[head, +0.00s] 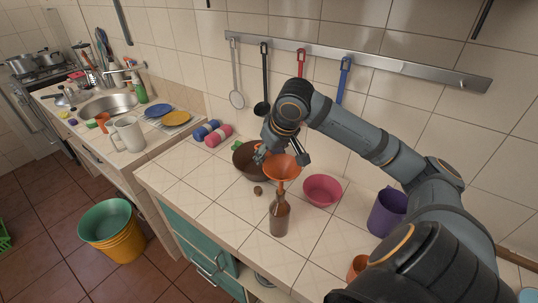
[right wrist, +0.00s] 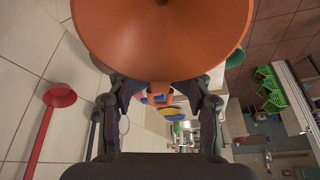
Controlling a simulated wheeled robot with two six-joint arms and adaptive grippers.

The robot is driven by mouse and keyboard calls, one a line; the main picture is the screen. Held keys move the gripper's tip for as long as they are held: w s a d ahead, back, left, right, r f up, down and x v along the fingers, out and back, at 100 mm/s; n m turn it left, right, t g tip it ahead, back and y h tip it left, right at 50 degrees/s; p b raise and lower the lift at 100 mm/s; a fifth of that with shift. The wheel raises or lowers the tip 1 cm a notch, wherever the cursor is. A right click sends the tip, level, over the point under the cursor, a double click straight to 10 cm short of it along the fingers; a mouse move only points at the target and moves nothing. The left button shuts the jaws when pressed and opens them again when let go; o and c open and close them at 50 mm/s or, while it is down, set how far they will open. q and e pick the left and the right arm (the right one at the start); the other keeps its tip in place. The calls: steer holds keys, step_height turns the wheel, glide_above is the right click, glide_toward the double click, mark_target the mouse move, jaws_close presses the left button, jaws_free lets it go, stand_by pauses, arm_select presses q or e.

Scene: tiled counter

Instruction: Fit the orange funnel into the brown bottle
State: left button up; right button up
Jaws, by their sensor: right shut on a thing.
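The orange funnel (head: 283,168) is held wide mouth up in my right gripper (head: 281,157), with its spout pointing down. The brown bottle (head: 279,217) stands upright on the tiled counter directly below it. The spout is at the bottle's mouth in the head view; I cannot tell whether it is inside the neck or just above it. In the right wrist view the funnel (right wrist: 160,35) fills the top, between the fingers of my right gripper (right wrist: 160,92), and the bottle does not show. My left gripper is not in view.
A brown bowl (head: 243,164) stands behind and left of the funnel, and a pink bowl (head: 322,190) right of the bottle. A purple mug (head: 386,213) is farther right. The counter's front left is clear.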

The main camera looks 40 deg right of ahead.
steer(key=shift+f+b, duration=1)
steer(key=shift+f, duration=0.4)
stand_by(0.4)
steer(key=shift+f+b, duration=0.4)
steer(key=shift+f, duration=0.55)
stand_by(0.4)
steer(key=o, duration=1.6)
steer(key=shift+r, duration=0.1)
